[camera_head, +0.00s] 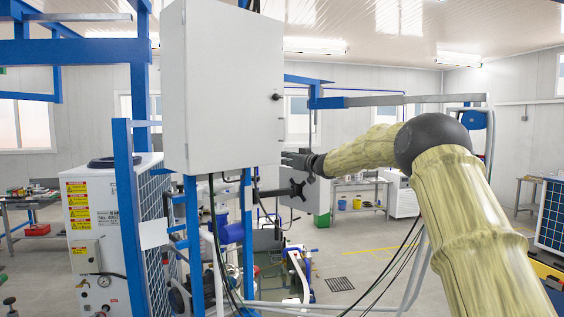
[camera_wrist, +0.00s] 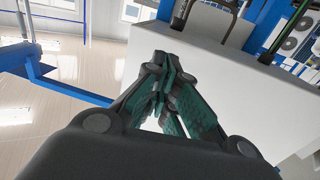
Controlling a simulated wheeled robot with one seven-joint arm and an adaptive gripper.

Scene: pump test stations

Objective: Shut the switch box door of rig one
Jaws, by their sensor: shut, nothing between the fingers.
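The grey-white switch box (camera_head: 175,90) hangs on a blue frame in the head view. Its broad flat door (camera_head: 235,85) has a small black knob (camera_head: 276,97) near its right edge. I see no clear gap around the door, but cannot tell whether it is fully shut. My gripper (camera_head: 288,158) is by the door's lower right corner. In the wrist view my gripper (camera_wrist: 165,80) is shut and empty, beside a broad white panel (camera_wrist: 240,95). I cannot tell whether it touches the panel.
Black cables (camera_head: 225,260) hang under the switch box. A white unit with yellow labels (camera_head: 95,225) stands at left. Open floor (camera_head: 375,265) lies right of the rig, behind my arm.

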